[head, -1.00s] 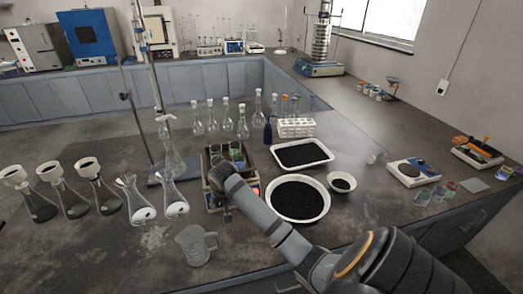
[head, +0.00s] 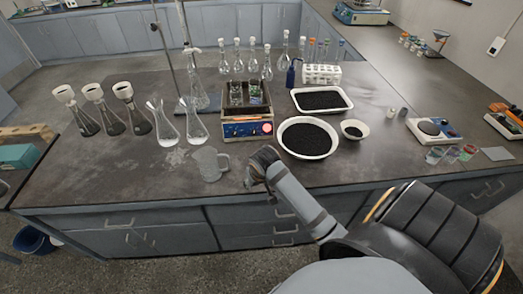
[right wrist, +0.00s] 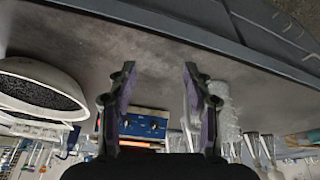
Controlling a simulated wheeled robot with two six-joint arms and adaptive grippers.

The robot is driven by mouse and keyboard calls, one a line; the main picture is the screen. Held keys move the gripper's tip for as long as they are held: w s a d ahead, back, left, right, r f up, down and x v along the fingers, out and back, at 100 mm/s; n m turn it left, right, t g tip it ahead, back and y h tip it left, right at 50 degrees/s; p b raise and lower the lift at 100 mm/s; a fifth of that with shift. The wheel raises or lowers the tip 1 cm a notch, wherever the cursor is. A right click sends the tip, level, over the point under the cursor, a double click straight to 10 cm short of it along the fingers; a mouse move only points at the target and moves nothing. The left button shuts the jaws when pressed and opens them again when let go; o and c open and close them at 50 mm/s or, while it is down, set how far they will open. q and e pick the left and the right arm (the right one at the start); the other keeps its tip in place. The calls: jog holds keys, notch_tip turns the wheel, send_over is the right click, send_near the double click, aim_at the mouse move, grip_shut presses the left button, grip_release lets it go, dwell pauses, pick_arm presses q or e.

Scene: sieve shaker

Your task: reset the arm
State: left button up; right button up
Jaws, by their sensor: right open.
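My right arm comes in from the lower right in the head view, and its gripper (head: 250,182) hangs near the front edge of the bench, in front of the hot-plate-like instrument (head: 247,129). In the right wrist view the two fingers of the gripper (right wrist: 158,85) stand apart with nothing between them. Beyond them the blue front panel of the instrument (right wrist: 146,125) shows upside down. My left gripper is not in view.
A glass mug (head: 209,163) stands just left of the gripper. A round white bowl of black grains (head: 308,119) is to the right, with a rectangular tray (head: 346,108) behind it. Several flasks line the left. Drawers (head: 130,238) lie below the bench edge.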

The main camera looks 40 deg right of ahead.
jog(key=shift+s+a+f, duration=0.15)
jog(key=shift+s, duration=0.35)
jog(key=s+a+r+n, duration=0.2)
jog(key=s+a+n, duration=0.2)
jog(key=s, duration=0.9)
notch_tip(320, 180, down, 24)
jog(key=s+d+g, duration=0.1)
jog(key=d+g, duration=0.1)
jog(key=s+d+f, duration=0.1)
jog(key=s+f, duration=1.8)
jog(key=s, duration=0.1)
jog(key=shift+d+m+g+y, duration=0.3)
jog(key=shift+m+g, duration=0.1)
